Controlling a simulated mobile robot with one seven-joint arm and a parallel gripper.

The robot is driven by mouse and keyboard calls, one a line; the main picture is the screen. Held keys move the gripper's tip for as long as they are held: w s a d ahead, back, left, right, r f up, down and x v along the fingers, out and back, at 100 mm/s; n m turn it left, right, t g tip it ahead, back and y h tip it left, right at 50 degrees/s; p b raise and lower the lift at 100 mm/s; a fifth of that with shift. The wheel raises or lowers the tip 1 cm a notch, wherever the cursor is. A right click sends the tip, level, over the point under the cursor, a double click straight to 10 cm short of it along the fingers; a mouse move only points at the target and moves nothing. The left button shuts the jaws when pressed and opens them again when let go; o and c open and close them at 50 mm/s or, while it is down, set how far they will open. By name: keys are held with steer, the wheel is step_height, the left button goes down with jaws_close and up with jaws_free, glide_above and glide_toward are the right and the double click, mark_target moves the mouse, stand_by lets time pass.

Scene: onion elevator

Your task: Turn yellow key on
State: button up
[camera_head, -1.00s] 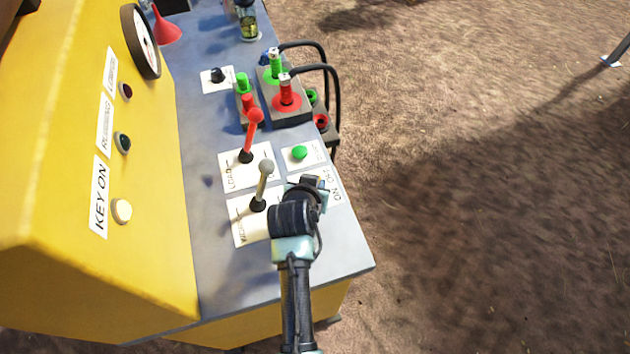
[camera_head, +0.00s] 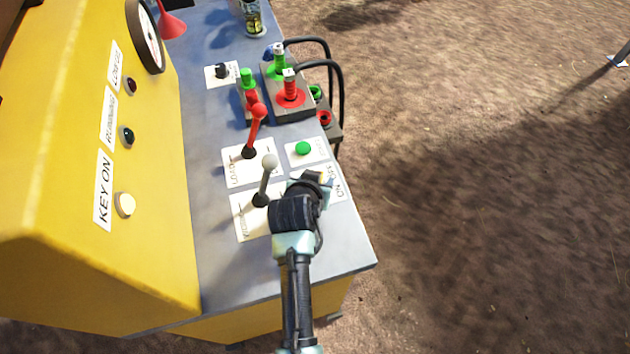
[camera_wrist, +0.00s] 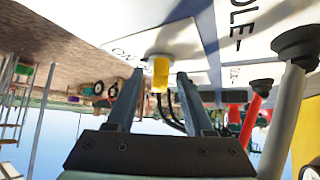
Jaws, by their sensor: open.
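The yellow key (camera_wrist: 161,74) sticks out of a round white base on the panel in the wrist view. My gripper (camera_wrist: 160,88) is open, with one finger on each side of the key and a visible gap to each. In the head view my gripper (camera_head: 317,182) is over the ON/OFF label (camera_head: 338,184) at the panel's right edge and mostly hides the key. The KEY ON lamp (camera_head: 125,205) is pale, with a yellowish rim; I cannot tell whether it is lit.
A grey-knobbed lever (camera_head: 267,177) stands just left of my gripper, with a red lever (camera_head: 256,127) behind it. A green button (camera_head: 302,149) lies just beyond. Plugs with black cables (camera_head: 338,90) stand farther back. Open ground lies right.

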steer(key=v, duration=1.3)
steer(key=shift+w, duration=0.1)
steer(key=w+r+t, duration=0.3)
steer(key=r, duration=0.6)
steer(key=w+r+t+y, duration=0.1)
steer(key=w+r+t, duration=0.15)
steer(key=r, duration=0.75)
steer(key=w+r+t, duration=0.2)
steer(key=r+t, duration=0.1)
steer(key=r, duration=0.6)
steer(key=s+r+n+t, duration=0.1)
steer(key=s+r+t, duration=0.2)
steer(key=r, duration=0.6)
steer(key=s+d+r+t, duration=0.1)
steer(key=s+r+t, duration=0.2)
steer(key=r, duration=0.7)
steer(key=s+d+r+n+t+y, duration=0.1)
steer(key=s+r+t, duration=0.3)
steer(key=r, duration=0.6)
steer(key=s, duration=0.2)
steer(key=shift+s+n, duration=0.3)
steer(key=shift+s, duration=0.1)
steer(key=shift+f, duration=0.15)
